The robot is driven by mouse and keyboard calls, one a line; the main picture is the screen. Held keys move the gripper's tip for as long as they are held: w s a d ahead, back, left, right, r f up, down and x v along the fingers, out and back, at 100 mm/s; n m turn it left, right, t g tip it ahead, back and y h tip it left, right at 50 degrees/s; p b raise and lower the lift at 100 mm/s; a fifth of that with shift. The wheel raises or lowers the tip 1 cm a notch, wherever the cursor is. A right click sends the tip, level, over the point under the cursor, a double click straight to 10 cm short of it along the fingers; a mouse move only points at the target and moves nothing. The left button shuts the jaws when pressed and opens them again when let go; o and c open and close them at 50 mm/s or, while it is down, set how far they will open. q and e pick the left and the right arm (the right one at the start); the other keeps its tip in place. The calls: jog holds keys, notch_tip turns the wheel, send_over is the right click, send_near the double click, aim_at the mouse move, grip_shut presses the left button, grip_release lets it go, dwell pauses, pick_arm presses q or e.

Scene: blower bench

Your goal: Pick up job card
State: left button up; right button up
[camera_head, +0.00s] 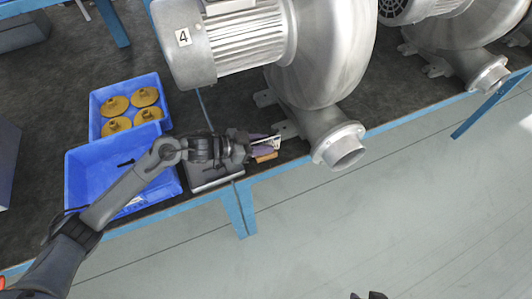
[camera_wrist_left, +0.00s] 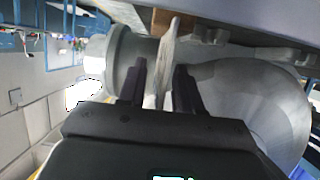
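My left gripper (camera_head: 266,144) is low at the bench's front edge, beside the outlet and foot of the large grey blower (camera_head: 330,50). Its two fingers (camera_wrist_left: 158,85) stand apart in the left wrist view. A small pale piece shows between them in the head view; I cannot tell whether it is the job card or part of the blower foot. A small orange-brown piece (camera_head: 266,157) lies just below the fingers. No job card can be made out with certainty. My right gripper (camera_head: 369,295) barely shows at the bottom edge, its state unclear.
A blue bin (camera_head: 75,180) sits partly under my left arm. Another blue bin (camera_head: 97,127) behind it holds several yellow-brown discs. A flat grey item (camera_head: 215,181) lies beneath my left wrist. A second blower (camera_head: 450,40) stands at right. The floor in front is clear.

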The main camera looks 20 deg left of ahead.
pick_arm(q)
jog(key=shift+w+d+f, duration=0.2)
jog(key=shift+w+d, duration=0.2)
jog(key=shift+d, duration=0.1)
grip_shut()
